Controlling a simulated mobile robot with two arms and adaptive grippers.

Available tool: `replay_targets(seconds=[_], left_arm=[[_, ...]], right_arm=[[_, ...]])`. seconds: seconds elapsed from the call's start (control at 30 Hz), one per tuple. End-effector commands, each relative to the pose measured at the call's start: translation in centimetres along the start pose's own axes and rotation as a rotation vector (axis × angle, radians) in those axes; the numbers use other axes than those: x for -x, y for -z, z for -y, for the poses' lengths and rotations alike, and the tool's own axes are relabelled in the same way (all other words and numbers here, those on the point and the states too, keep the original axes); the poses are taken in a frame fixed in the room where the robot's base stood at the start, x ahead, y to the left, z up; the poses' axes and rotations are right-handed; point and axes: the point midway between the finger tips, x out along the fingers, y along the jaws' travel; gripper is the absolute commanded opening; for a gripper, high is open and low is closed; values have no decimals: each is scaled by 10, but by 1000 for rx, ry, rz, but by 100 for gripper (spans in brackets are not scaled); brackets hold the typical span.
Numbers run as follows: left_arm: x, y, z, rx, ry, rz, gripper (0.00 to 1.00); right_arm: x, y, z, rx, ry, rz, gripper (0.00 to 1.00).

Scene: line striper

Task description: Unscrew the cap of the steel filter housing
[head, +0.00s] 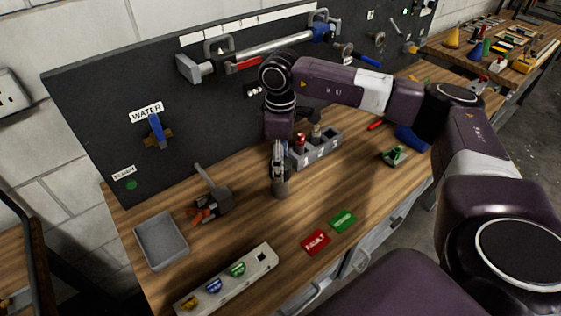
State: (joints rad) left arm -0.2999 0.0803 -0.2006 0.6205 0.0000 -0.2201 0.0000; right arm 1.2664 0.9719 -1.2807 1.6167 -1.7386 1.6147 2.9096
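A small grey steel cylinder (281,188), which looks like the filter housing, stands upright on the wooden bench. My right gripper (279,172) points straight down at the top of this cylinder. Its fingers are at or just above the cap, and they hide most of it. I cannot tell whether the fingers touch or grip the cap. My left gripper is not in view.
A grey block with numbered slots (325,149) stands close behind my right gripper. A grey tray (161,241), a tool holder (213,194), a button strip (228,280), and red (316,242) and green (343,221) cards lie around. Bare wood surrounds the cylinder's front.

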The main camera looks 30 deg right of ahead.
Motion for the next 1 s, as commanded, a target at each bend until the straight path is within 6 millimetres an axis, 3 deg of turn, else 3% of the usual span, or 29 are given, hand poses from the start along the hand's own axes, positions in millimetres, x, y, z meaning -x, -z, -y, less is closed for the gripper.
replay_targets(seconds=[0.03,0.33,0.47,0.8,1.0], left_arm=[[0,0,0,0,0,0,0],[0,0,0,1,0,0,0],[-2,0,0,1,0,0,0],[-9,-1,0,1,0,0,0],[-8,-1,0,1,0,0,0]], right_arm=[[0,0,0,0,0,0,46],[0,0,0,0,0,0,13],[-1,0,0,39,0,-1,13],[0,0,0,385,-1,-1,13],[0,0,0,405,-1,-1,13]])
